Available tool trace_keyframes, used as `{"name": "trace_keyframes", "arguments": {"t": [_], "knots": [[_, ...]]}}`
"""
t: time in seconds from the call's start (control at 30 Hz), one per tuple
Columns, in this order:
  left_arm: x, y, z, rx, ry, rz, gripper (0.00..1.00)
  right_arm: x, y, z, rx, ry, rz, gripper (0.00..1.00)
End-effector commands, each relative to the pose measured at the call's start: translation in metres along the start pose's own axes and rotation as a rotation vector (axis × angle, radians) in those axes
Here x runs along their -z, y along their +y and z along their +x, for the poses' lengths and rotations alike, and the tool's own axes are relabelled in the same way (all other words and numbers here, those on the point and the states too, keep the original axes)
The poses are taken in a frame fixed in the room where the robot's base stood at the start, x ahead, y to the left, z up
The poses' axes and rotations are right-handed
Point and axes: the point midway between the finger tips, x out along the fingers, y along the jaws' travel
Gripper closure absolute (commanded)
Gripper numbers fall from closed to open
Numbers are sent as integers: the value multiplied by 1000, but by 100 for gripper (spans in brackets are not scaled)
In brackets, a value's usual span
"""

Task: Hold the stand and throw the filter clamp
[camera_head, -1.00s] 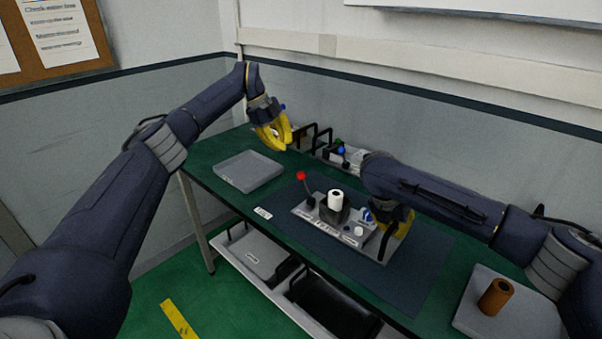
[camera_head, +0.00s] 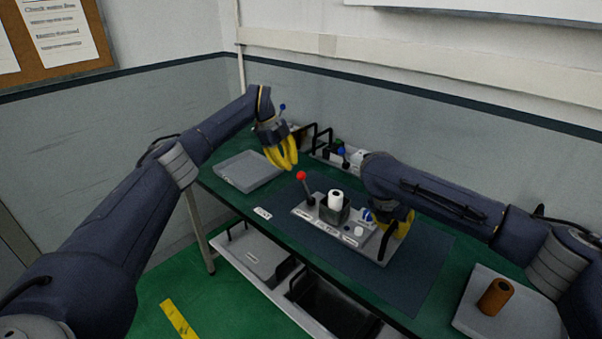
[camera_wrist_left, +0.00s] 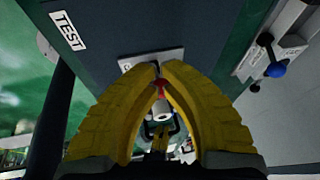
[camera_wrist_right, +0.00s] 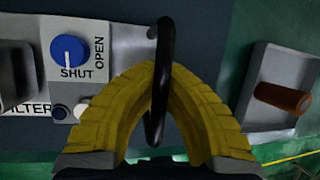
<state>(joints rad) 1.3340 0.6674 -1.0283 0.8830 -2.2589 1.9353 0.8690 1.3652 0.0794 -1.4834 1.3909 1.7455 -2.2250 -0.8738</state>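The grey stand (camera_head: 372,252) lies on the dark mat on the table. It bears a red-knobbed clamp lever (camera_head: 301,176) at its left, a white filter cylinder (camera_head: 336,198) in a dark holder, and a blue knob (camera_wrist_right: 68,50) marked SHUT and OPEN. My right gripper (camera_head: 402,224) is shut around the black handle (camera_wrist_right: 163,85) at the stand's right end.
An empty grey tray (camera_head: 247,171) sits at the table's left. A tray (camera_head: 470,318) with a brown cylinder (camera_head: 496,297) is at the right. A blue-knobbed device (camera_head: 345,158) stands at the back. Bins (camera_head: 252,256) fill the lower shelf.

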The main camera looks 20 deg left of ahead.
Motion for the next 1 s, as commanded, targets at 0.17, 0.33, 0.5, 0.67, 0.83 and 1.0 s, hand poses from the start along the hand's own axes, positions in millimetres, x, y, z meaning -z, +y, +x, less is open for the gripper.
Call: {"name": "trace_keyframes", "arguments": {"t": [0.17,0.33,0.5,0.67,0.83,1.0], "knots": [[-1,1,17,-1,2,0,100,-1,0,-1,-1,-1,0,100],[-1,1,26,0,1,0,100,-1,0,-1,-1,-1,0,100],[-2,1,30,0,1,0,100,-1,0,-1,-1,-1,0,100],[-2,1,30,1,1,0,100,0,0,-1,-1,-1,0,100],[-2,1,30,0,1,0,95,0,0,-1,-1,-1,0,100],[-2,1,30,0,1,0,100,-1,0,-1,-1,-1,0,100]]}}
